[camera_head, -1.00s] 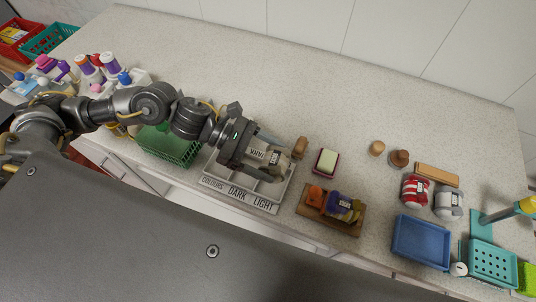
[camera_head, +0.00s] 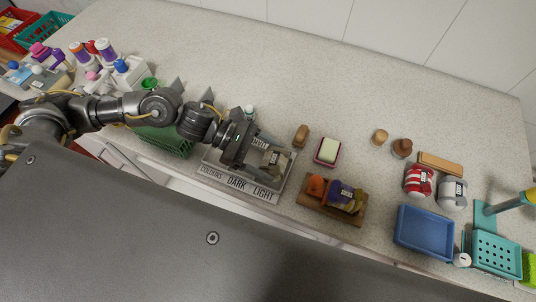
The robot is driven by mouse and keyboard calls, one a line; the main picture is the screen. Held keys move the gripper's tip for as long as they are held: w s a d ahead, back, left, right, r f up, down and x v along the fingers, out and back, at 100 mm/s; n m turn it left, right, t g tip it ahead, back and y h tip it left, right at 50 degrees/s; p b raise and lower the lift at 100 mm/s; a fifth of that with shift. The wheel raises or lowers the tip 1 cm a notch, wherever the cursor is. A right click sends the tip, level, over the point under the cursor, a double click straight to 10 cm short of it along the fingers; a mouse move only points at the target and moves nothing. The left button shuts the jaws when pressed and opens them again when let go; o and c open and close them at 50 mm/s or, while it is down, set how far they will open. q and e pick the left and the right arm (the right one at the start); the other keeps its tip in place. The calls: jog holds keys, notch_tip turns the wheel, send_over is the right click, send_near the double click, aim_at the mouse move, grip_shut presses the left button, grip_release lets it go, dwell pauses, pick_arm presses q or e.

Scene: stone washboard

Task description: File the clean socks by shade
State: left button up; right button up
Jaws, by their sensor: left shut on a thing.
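The sorting tray (camera_head: 212,172) is light grey, with front labels COLOURS, DARK and LIGHT. My left gripper (camera_head: 263,153) is over its right part, shut on a beige-grey sock bundle (camera_head: 275,160) with a pale printed band. The bundle is low at the LIGHT section; whether it touches the tray floor I cannot tell. My gripper and arm hide much of the compartments. A red-and-white striped bundle (camera_head: 418,181) and a grey-white bundle (camera_head: 453,193) lie at the right. My right gripper is not in view.
A green basket (camera_head: 172,143) stands left of the tray. A soap dish (camera_head: 328,151), wooden pieces (camera_head: 301,135), a blue tray (camera_head: 425,232) and a teal rack (camera_head: 495,255) stand to the right.

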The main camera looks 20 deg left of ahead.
pick_arm(q)
jog(key=o, duration=1.1)
jog(key=shift+c, duration=0.2)
jog(key=shift+a+r+b, duration=0.1)
jog(key=shift+a+b, duration=0.25)
jog(key=shift+a, duration=0.15)
jog(key=b+v, duration=0.4)
jog(key=v, duration=0.5)
jog(key=shift+a+r, duration=0.3)
jog(key=shift+a, duration=0.05)
